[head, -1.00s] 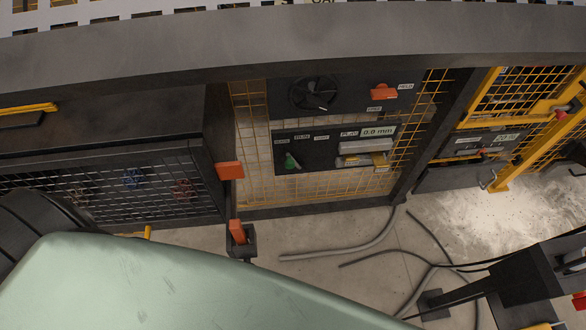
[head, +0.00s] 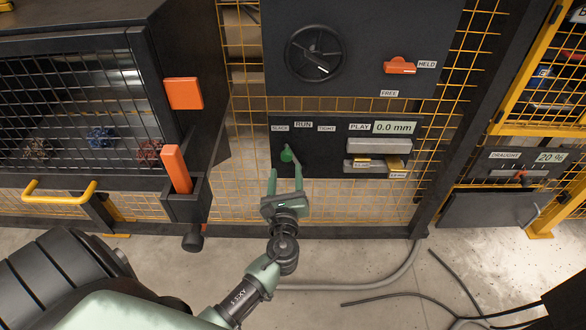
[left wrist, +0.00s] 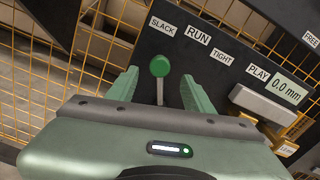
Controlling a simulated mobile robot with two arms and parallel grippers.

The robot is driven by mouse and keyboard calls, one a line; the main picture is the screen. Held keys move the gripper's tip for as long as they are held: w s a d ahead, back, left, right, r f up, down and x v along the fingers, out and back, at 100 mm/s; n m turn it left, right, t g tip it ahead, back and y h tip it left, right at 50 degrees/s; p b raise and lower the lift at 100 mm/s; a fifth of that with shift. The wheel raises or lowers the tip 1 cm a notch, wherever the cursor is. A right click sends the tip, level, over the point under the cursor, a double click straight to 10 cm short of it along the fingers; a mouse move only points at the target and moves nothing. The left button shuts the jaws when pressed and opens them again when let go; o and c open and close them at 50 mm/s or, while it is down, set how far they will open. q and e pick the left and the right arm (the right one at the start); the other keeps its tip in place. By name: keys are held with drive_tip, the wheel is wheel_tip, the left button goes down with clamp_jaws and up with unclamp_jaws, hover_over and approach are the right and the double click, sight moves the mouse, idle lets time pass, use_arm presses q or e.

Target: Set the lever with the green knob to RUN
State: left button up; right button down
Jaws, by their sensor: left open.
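In the left wrist view, the knob (left wrist: 160,66) shows between the open fingers (left wrist: 159,78), apart from both, and the stem runs down behind the gripper body. My right gripper is not in view.
A display (head: 394,127) reads 0.0 mm beside PLAY, above metal blocks (head: 378,146). A dial (head: 314,53) and an orange handle (head: 400,66) are on the panel above. An orange lever (head: 176,168) stands left of my arm. Grey hoses (head: 400,270) lie on the floor.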

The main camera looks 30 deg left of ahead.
sight(286, 158)
use_arm(q)
drive_tip(key=shift+w+a+r, duration=0.2)
drive_tip(key=shift+w+a, duration=0.05)
drive_tip(key=shift+w, duration=0.1)
drive_tip(key=x, duration=0.7)
drive_tip(key=shift+f+b, duration=0.1)
drive_tip(key=shift+b, duration=0.25)
clamp_jaws()
idle(0.7)
